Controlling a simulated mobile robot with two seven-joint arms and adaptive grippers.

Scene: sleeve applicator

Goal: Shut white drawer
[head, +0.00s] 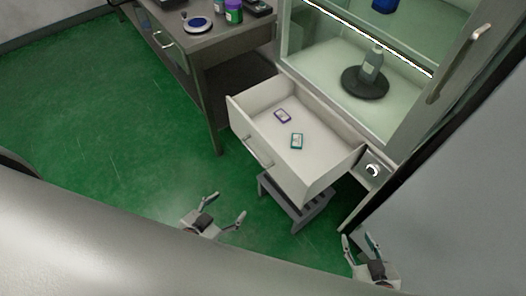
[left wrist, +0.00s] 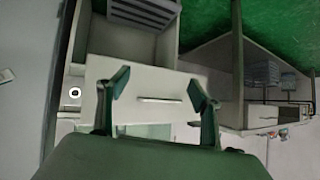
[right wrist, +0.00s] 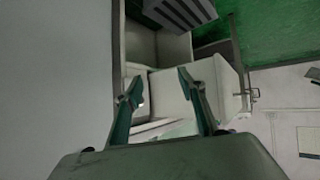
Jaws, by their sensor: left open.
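The white drawer (head: 262,130) is pulled well out from under the glass-fronted cabinet. My left gripper (head: 228,205) is open and empty, in front of the drawer and apart from the handle. My right gripper (head: 358,238) has its fingers apart and is empty, to the right of the drawer near the grey panel.
A grey step stool (head: 297,204) stands below the drawer's front right. A dark desk (head: 225,42) with bottles and a round blue dish (head: 198,24) is at left. The cabinet holds a bottle (head: 371,66) on a black disc. Green floor is free at left.

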